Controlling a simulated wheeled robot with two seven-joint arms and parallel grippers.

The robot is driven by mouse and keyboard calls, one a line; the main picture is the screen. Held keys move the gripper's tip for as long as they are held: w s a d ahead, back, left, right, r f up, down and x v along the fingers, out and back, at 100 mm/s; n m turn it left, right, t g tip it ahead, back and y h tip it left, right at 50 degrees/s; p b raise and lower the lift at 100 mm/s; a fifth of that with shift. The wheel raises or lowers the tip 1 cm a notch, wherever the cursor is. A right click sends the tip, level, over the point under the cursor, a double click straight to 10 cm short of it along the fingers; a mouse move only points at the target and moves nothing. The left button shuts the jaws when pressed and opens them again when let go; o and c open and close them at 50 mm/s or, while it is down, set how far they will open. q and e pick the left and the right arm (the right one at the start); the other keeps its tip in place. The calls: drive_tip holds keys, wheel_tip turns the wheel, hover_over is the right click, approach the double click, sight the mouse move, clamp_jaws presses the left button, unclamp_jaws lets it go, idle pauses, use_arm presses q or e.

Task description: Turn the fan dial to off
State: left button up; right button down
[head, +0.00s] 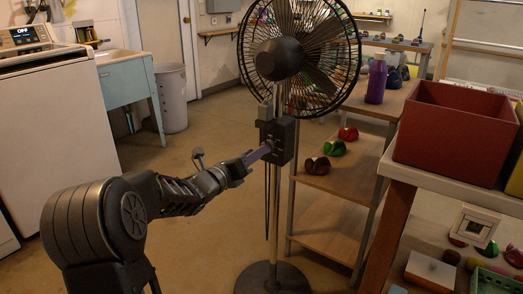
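A black pedestal fan (279,60) stands upright in the middle of the head view, on a round dark base (272,280). Its dark control box (284,141) is on the pole below the fan head. My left arm comes in from the lower left. The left gripper (264,150) is at the left front of the control box, touching or very close to it. I cannot tell whether its fingers are open or shut. The dial itself is too small or hidden by the gripper to make out. My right gripper is not in view.
A wooden shelf unit (330,220) with coloured round items and a purple bottle (376,80) stands right of the fan. A red bin (455,130) sits on a rack at the right. A sink (115,58) and a grey trash can (171,98) are at the left back. Floor left of the fan is clear.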

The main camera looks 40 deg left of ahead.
use_arm(q)
drive_tip(key=w, duration=0.4)
drive_tip(key=shift+w, duration=0.1)
drive_tip(key=shift+c, duration=0.6)
clamp_jaws()
